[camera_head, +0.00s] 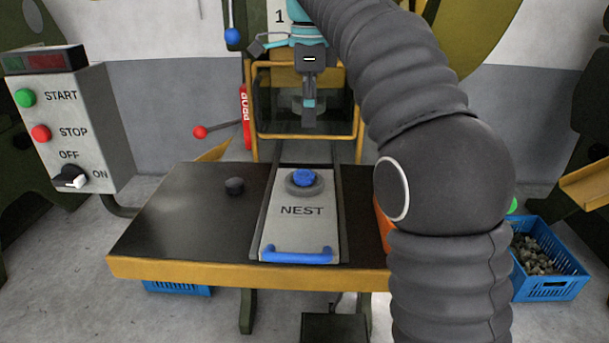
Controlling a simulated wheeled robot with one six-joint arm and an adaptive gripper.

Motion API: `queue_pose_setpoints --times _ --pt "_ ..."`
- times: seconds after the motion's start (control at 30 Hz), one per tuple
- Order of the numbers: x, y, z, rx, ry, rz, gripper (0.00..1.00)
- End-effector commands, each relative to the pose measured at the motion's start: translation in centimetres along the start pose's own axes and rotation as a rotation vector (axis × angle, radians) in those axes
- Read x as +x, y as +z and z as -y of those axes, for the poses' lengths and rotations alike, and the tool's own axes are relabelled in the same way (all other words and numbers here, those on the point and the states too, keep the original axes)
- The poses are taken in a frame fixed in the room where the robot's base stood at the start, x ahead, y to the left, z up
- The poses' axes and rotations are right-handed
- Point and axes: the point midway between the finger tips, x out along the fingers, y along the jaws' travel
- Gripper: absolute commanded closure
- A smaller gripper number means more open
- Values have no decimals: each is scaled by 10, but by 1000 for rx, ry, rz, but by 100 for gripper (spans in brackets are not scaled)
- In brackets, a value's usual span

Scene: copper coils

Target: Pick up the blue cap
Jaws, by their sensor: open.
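The blue cap (304,177) is small and round and sits on a grey ring (304,187) at the back of the plate marked NEST (303,228). My gripper (310,103) is above and behind it in the picture, in front of the yellow-framed opening. It points downward, is open, and is apart from the cap. The fingers are small in this view, and I see nothing between them. My dark arm covers the right part of the table.
A control box (62,130) stands at the left. A blue crate (548,262) of small parts is at right.

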Motion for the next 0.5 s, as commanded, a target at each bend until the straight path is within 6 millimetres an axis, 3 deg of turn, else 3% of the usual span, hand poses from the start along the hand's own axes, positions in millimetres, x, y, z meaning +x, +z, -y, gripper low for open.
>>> queue_pose_setpoints --times 0.27,0.5 --pt "12 7 5 60 17 -6 26" --pt "53 7 5 58 17 -6 26"
